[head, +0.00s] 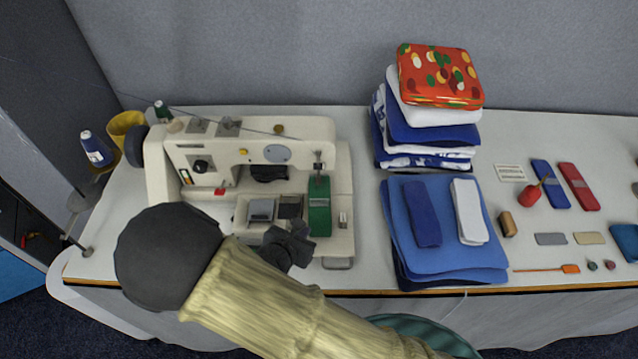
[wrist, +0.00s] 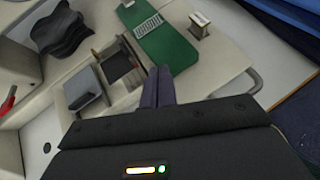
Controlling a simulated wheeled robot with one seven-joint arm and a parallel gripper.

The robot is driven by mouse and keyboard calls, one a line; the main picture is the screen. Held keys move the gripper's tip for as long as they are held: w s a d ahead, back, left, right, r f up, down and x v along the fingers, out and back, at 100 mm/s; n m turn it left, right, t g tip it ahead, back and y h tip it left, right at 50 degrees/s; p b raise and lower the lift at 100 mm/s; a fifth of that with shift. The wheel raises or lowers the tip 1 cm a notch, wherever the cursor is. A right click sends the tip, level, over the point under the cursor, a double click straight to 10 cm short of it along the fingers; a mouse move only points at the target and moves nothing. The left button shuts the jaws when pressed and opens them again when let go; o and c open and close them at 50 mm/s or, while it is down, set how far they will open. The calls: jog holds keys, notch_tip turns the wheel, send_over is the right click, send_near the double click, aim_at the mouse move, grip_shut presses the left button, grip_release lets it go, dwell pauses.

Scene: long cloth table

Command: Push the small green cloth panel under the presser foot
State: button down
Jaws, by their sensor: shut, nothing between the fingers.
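The small green cloth panel (head: 320,222) lies on the bed of the white sewing machine (head: 240,145), at its right end below the needle bar (head: 318,163). It also shows in the wrist view (wrist: 174,52), with a pale ridged plate (wrist: 149,26) over its middle. The presser foot itself is hard to make out. My gripper (head: 300,232) is shut and empty, just left of the panel's near end. In the wrist view its fingertips (wrist: 159,72) are close to the panel's near edge; I cannot tell whether they touch.
Folded blue cloths (head: 455,260) lie right of the machine, with a taller cloth stack (head: 430,145) behind. An open dark slot and grey block (head: 261,211) are left of the panel. A wire loop (head: 338,264) sticks out at the machine's front edge.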

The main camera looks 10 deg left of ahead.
jog(key=shift+s+a+n, duration=0.1)
jog(key=shift+a+n, duration=0.4)
jog(key=shift+a, duration=0.05)
jog(key=p, duration=0.3)
send_near(322, 196)
jog(key=w, duration=0.1)
jog(key=w+f, duration=0.1)
jog(key=w, duration=0.1)
jog(key=w+f, duration=0.1)
jog(key=w, duration=0.1)
jog(key=shift+w+d, duration=0.15)
jog(key=shift+d, duration=0.25)
jog(key=shift+f+p, duration=0.45)
jog(key=shift+f+b, duration=0.4)
jog(key=shift+b, duration=0.1)
jog(key=shift+d, duration=0.15)
